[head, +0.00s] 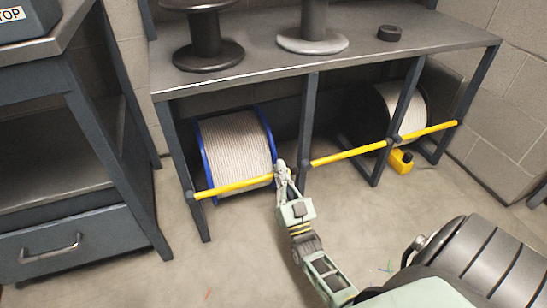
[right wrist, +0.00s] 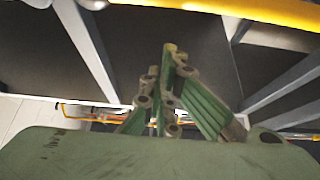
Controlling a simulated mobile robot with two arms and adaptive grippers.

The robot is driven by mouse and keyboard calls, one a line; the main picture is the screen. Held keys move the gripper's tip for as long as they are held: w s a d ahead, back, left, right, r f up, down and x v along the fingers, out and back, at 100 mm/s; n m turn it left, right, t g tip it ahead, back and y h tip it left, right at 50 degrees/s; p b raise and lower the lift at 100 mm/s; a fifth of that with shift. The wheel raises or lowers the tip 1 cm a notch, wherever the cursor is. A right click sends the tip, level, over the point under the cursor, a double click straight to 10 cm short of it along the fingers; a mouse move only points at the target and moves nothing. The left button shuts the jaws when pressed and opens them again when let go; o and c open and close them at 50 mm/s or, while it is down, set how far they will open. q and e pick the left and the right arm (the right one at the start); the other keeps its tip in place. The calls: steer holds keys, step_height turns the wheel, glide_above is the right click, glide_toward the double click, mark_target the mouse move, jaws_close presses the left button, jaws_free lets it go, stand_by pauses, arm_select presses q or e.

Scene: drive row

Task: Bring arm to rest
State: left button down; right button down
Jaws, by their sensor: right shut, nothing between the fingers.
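My right arm reaches forward from the bottom of the head view. Its gripper (head: 283,170) is at the yellow bar (head: 235,187), near the bench's middle leg. In the right wrist view the gripper's fingers (right wrist: 170,60) are drawn together with nothing between them. The yellow bar (right wrist: 260,12) crosses the top of that view. I cannot tell whether the fingertips touch the bar. My left gripper is not in view.
A dark bench (head: 260,58) holds several spools. Beneath it sit a blue-rimmed rope reel (head: 236,143) and another reel (head: 410,110). A drawer cabinet (head: 60,245) stands left. Floor before the bench is mostly clear.

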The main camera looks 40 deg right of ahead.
steer(key=v, duration=1)
steer(key=shift+p, duration=0.35)
